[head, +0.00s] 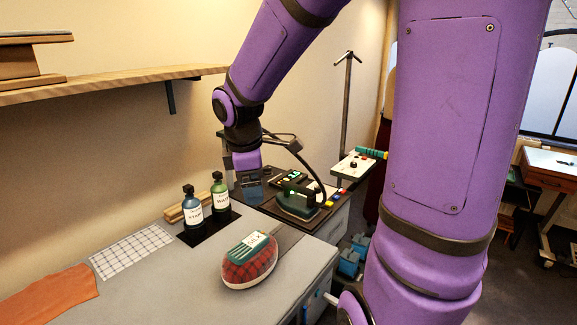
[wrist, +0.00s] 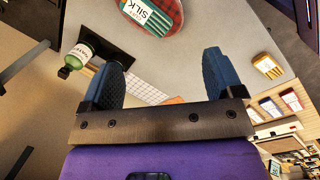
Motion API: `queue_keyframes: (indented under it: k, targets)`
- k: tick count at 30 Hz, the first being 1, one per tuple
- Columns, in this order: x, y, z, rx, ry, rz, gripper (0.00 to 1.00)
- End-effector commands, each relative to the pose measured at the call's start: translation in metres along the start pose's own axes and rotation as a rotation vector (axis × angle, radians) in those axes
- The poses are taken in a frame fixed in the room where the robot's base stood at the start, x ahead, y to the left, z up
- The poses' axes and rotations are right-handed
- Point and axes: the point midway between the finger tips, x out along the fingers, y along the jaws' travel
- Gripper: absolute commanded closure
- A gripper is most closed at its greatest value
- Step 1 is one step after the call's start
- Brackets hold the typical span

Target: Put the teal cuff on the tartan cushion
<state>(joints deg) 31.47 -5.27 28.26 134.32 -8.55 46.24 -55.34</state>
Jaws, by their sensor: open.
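The tartan cushion (head: 238,272), red check with a pale base, sits on the grey table near its front edge. A teal piece with a white label, which looks like the teal cuff (head: 243,247), lies across its top. In the wrist view the cushion (wrist: 172,10) is at the top edge, partly cut off, with the teal piece (wrist: 136,10) on it and its label reading "SILK". My gripper (head: 252,192) is above the table behind the cushion, apart from it. In the wrist view its blue fingers (wrist: 160,78) are spread with nothing between them.
A dark green device (head: 297,203) with a cable is to the right. An orange cloth (head: 45,298) lies front left. A shelf (head: 110,84) hangs above.

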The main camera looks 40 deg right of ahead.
Motion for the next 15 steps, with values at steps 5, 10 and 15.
queue_keyframes:
  k: [5,10,15]
  targets:
    - [-0.045,-0.035,0.010,0.267,0.038,0.094,0.14]
    - [-0.079,-0.071,0.024,0.527,0.135,0.144,0.14]
    - [-0.104,-0.105,0.042,0.770,0.271,0.142,0.14]
